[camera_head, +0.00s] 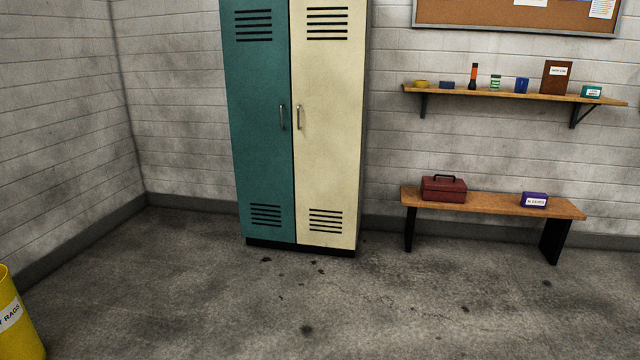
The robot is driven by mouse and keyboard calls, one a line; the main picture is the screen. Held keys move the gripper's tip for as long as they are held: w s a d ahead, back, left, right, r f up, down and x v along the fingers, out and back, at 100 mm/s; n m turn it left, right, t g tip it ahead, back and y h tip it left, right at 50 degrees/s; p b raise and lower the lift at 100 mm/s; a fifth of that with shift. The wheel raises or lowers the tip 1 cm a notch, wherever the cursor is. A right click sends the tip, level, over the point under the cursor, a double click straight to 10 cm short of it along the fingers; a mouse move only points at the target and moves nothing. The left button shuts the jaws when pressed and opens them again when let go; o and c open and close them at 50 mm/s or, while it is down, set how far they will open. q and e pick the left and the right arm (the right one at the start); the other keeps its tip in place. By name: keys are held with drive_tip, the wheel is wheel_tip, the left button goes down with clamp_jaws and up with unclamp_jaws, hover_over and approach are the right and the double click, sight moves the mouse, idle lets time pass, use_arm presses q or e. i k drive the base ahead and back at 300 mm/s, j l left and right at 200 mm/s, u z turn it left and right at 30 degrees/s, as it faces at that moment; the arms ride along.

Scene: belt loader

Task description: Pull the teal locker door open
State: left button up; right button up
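The teal locker door (260,150) is the left one of two tall doors on a locker against the back wall. It looks shut, flush with the cream door beside it. Its metal handle (282,117) is a vertical bar near the door's right edge. Slotted vents show near its top and bottom. The top of the locker is cut off by the picture's edge. Neither of my grippers shows in the head view.
The cream locker door (328,160) has its own handle (299,117). A bench (480,201) with a red toolbox (443,189) and a wall shelf (515,96) stand to the right. A yellow bin (18,325) is at the lower left. The floor before the locker is clear.

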sight(255, 33)
drive_tip(key=i, duration=3.9)
